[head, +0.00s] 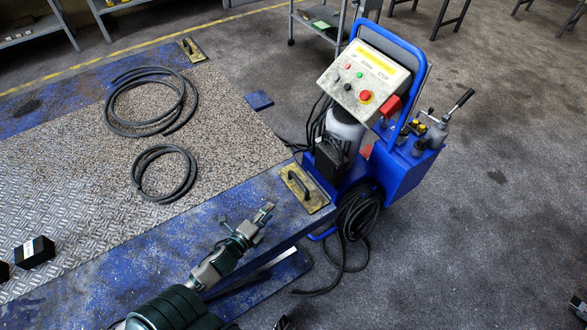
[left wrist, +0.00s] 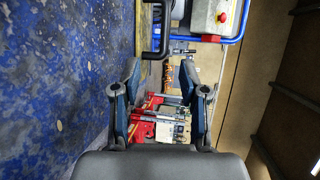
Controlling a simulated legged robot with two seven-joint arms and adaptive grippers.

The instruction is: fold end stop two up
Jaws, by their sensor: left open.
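Two yellow, worn end-stop plates with black handles lie flat at the platform's end: the near one (head: 305,188) at its right corner, the far one (head: 192,50) at the back. I cannot tell which is number two. My left gripper (head: 248,220) is open and empty, short of the near plate and to its lower left, over the blue platform edge. In the left wrist view my open fingers (left wrist: 160,78) point toward the black handle (left wrist: 161,35), which is beyond the tips and apart from them.
A blue trolley with a control box (head: 365,78) stands right beside the near plate, with black cables (head: 355,215) at its base. Coiled hoses (head: 150,100) and a black box (head: 35,252) lie on the platform. The floor at right is mostly clear.

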